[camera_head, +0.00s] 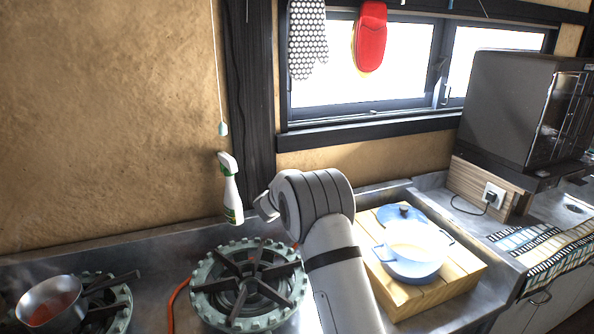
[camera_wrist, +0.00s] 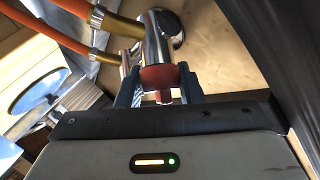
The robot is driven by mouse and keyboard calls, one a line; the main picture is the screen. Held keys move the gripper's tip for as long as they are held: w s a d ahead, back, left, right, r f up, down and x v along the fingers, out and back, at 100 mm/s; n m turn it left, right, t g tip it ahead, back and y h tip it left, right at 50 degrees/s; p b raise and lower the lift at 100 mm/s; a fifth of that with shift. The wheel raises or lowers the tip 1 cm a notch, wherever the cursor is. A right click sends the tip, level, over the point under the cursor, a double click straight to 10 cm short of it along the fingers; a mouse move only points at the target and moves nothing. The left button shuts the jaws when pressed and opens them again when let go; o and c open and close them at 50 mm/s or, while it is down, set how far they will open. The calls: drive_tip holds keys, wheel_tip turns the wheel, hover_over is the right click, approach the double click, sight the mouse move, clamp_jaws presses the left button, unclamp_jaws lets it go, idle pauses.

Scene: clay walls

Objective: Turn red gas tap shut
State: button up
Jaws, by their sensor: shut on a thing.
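The red gas tap (camera_wrist: 160,77) is in the middle of the wrist view, on the end of a chrome valve body (camera_wrist: 156,40). My gripper (camera_wrist: 159,84) has a dark finger on each side of the red tap and is shut on it. The valve's round base sits against the tan wall. In the head view, my arm covers the place, so the tap and my fingers are hidden there.
Orange hoses (camera_wrist: 52,42) with metal clamps run left of the tap. A spray bottle (camera_head: 231,192), a gas burner (camera_head: 244,322) and a saucepan (camera_head: 38,292) are left of my arm. A blue pot (camera_head: 409,268) stands on a wooden stand (camera_head: 456,283) to the right.

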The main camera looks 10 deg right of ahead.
drive_tip(key=m+g+p, duration=0.1)
drive_tip(key=p, duration=0.1)
drive_tip(key=m+g+h+p, duration=0.1)
drive_tip(key=m+p, duration=0.1)
drive_tip(key=p, duration=0.1)
drive_tip(key=shift+r, duration=0.35)
drive_tip(key=shift+f+m+g+p, duration=0.15)
drive_tip(key=shift+m+g+p, duration=0.4)
drive_tip(key=shift+p, duration=0.25)
drive_tip(key=shift+f, duration=0.1)
drive_tip(key=o, duration=1)
drive_tip(key=shift+c, duration=0.2)
drive_tip(key=b+v, duration=0.1)
drive_tip(key=v, duration=0.6)
drive_tip(key=shift+s+a, duration=0.2)
drive_tip(key=shift+a, duration=0.15)
